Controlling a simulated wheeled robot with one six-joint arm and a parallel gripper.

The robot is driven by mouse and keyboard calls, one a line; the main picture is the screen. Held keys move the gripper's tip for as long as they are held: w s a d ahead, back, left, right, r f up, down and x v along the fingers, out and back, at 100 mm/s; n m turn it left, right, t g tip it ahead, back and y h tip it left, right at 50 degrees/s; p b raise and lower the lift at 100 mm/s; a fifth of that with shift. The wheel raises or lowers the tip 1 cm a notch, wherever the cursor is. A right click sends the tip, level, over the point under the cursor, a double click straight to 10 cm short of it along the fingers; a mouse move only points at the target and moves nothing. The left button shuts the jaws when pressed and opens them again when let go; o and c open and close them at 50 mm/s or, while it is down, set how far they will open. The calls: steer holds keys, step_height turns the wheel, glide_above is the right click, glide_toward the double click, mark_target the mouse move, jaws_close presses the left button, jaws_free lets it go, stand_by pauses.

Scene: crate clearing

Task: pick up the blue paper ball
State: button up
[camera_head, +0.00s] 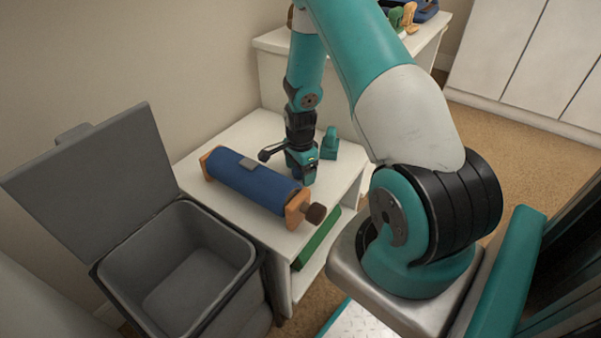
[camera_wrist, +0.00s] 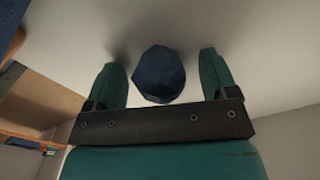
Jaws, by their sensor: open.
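The blue paper ball (camera_wrist: 161,75) is dark and faceted in the wrist view, against the white surface. It lies between the two green fingers of my gripper (camera_wrist: 161,70), with a visible gap on each side. My gripper is open and holds nothing. In the head view my gripper (camera_head: 302,170) is low over the white table's right part, pointing down. I cannot make out the ball there; the gripper hides it.
A blue roll with orange ends (camera_head: 250,183) lies left of the gripper on the white table (camera_head: 232,137). A small teal shape (camera_head: 329,144) shows just right of it. An open grey bin (camera_head: 130,262) stands at the front left. A shelf (camera_head: 272,41) with several items is behind.

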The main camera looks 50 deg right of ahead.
steer(key=c, duration=1)
steer(key=shift+o, duration=0.2)
steer(key=shift+r, duration=0.2)
